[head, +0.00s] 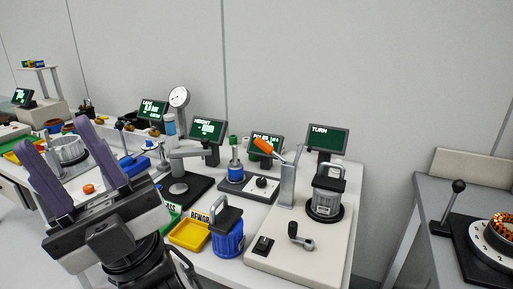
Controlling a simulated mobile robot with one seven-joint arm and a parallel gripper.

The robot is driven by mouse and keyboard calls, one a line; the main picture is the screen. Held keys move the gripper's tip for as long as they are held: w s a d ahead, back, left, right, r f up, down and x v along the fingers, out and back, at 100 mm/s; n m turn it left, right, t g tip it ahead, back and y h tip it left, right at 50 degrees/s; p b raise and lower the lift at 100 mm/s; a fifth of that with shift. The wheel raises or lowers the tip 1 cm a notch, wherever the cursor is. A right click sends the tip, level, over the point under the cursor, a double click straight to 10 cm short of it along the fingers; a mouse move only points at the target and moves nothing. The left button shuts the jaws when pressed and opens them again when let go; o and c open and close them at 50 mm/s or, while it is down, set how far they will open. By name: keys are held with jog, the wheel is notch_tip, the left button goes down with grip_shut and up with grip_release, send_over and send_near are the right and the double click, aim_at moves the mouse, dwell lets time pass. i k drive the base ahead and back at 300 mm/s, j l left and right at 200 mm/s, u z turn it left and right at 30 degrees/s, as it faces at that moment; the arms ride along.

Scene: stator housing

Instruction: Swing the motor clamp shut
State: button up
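The motor clamp (288,183) looks to be the grey upright post with an orange-tipped lever (263,146) on the white turn station (300,252). Its lever points up and left, away from the grey motor (327,197). The motor stands upright on a black round base just right of the post, with a handle-like loop on top. My gripper (56,137), with two purple fingers, is at the left. Its fingers are wide apart, and I see nothing held between them. It is well to the left of the clamp and apart from it.
A blue motor (228,238) with a black top stands left of the turn station, beside a yellow tray (190,234). A black crank (300,238) and switch (263,246) are at the station's front. Several display screens line the back. A second table (425,200) is at right.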

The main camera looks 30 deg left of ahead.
aim_at(264, 145)
jog(key=j+z, duration=0.1)
jog(key=j, duration=0.35)
jog(key=k+j+z, duration=0.1)
jog(key=j, duration=0.4)
jog(key=k+j+z, duration=0.15)
jog(key=j, duration=0.3)
jog(key=j+z, duration=0.1)
jog(key=j, duration=0.35)
jog(key=k+j+z, duration=0.1)
jog(key=j, duration=0.35)
jog(key=k+j+z, duration=0.1)
jog(key=j, duration=0.35)
jog(key=k+j+z, duration=0.1)
jog(key=j, duration=0.3)
jog(key=k+j+z, duration=0.15)
jog(key=k+j, duration=0.15)
jog(key=j, duration=0.1)
